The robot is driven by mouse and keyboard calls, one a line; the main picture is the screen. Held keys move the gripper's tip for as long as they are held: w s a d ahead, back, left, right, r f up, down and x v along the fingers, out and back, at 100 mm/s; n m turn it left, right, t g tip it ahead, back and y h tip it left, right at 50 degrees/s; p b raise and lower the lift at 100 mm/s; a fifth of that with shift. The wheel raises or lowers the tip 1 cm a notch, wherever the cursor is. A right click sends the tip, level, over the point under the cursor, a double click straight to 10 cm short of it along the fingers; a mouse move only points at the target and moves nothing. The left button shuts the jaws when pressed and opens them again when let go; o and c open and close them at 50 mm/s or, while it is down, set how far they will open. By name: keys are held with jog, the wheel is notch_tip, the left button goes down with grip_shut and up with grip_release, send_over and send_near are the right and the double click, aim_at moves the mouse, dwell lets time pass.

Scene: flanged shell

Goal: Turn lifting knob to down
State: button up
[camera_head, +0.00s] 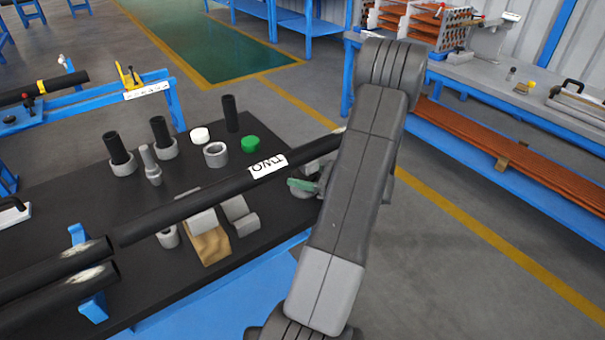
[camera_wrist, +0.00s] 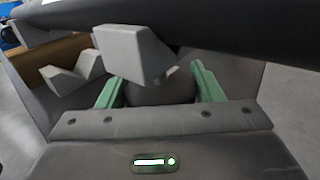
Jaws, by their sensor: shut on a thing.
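The lifting knob (camera_wrist: 160,92) is a dark grey round piece low in the wrist view, under a grey angled block (camera_wrist: 130,52). My gripper (camera_wrist: 160,86) has green fingers, one on each side of the knob, and is shut on it. In the head view my grey arm hides most of my gripper (camera_head: 302,185); only a bit of green finger shows by the table's right end. The knob's turn position cannot be told from these views.
A long black pipe (camera_head: 190,199) with a white label (camera_head: 267,166) runs just above my gripper. Open floor (camera_head: 440,255) lies to the right.

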jog(key=shift+n+g, duration=0.3)
jog(key=shift+g, duration=0.1)
jog(key=o, duration=1)
jog(key=shift+d, duration=0.1)
jog(key=b+v, duration=0.1)
jog(key=v, duration=1.2)
jog(key=shift+s+d+f, duration=0.15)
jog(key=shift+d, duration=0.15)
jog(key=shift+a, duration=0.1)
jog(key=p+x, duration=0.1)
jog(key=x, duration=1.3)
jog(key=shift+r, duration=0.2)
jog(key=shift+m+t, duration=0.6)
jog(key=shift+t, duration=0.3)
